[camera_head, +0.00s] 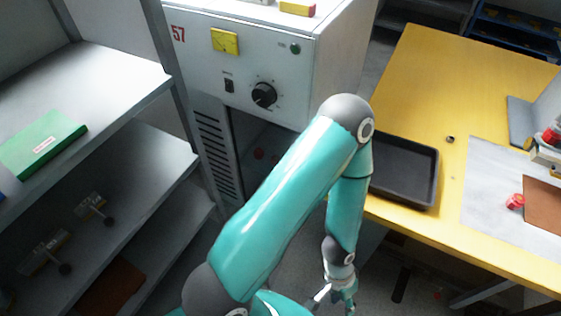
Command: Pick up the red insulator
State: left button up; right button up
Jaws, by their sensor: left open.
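A small red piece (515,202), which looks like the red insulator, lies on a light grey sheet (482,185) on the yellow table at the right. It is beside the left edge of a brown board (545,203). Another red part (551,137) sits on a device at the right edge of the view. My left gripper (335,300) hangs low at the bottom middle, in front of the table and well below its top. It is open, with nothing seen between its fingers. It is far from the red piece. My right gripper is not in view.
A black tray (437,178) stands on the yellow table (440,75), partly behind my left arm. A grey cabinet (340,60) with a dial stands behind. Metal shelves (130,80) with a green box (42,143) are at the left.

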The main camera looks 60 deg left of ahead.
aim_at(258, 153)
jog(key=u, duration=1.15)
jog(key=k, duration=1.25)
jog(key=u, duration=0.35)
jog(key=i, duration=1.5)
jog(key=z, duration=0.05)
